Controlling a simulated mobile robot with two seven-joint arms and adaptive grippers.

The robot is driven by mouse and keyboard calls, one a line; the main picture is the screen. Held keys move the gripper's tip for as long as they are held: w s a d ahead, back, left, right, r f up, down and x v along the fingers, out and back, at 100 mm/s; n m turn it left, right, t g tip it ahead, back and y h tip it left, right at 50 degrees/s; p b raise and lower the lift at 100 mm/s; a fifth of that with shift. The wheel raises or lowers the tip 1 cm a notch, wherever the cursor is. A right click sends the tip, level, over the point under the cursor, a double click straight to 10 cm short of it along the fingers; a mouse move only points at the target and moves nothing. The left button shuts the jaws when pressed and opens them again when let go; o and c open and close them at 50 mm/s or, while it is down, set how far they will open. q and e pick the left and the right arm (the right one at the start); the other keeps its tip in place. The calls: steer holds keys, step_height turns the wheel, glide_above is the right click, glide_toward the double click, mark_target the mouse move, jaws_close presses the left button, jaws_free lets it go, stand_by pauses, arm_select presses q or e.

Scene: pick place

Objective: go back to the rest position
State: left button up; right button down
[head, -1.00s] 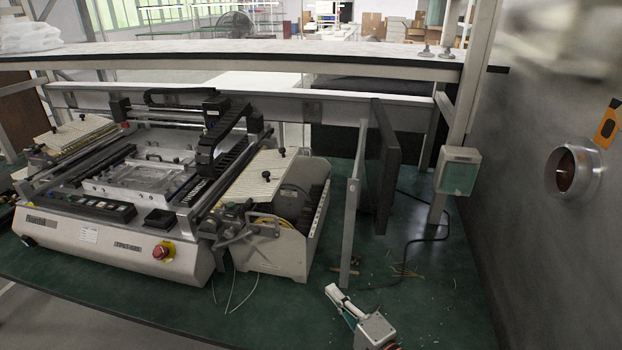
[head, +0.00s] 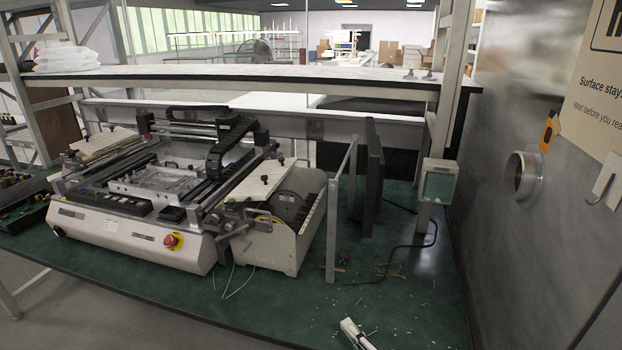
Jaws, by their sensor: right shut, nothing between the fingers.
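My right gripper (head: 348,325) shows at the bottom edge of the head view, low and right of centre. Its pale fingers are together with nothing between them, and the rest of it is cut off by the frame. It is over the front part of the green bench top (head: 300,312), apart from the machine. My left gripper is not in view.
A bench machine (head: 135,235) with a red emergency button (head: 171,241) stands at left. A dark upright panel (head: 372,180) and a metal post (head: 333,230) stand behind my gripper. A grey wall with a round metal fitting (head: 524,176) is at right. Scraps (head: 390,270) lie on the bench.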

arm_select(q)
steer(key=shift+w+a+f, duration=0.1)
arm_select(e)
steer(key=s+d+f+n+g+h, duration=0.2)
steer(key=s+d+f+n, duration=0.3)
steer(key=s, duration=0.5)
steer(key=s+d+f+n+g+h, duration=0.2)
steer(key=s+d+f+n+h, duration=0.2)
steer(key=s+f+n, duration=0.6)
steer(key=shift+s+d+n+g, duration=0.3)
steer(key=shift+d, duration=0.75)
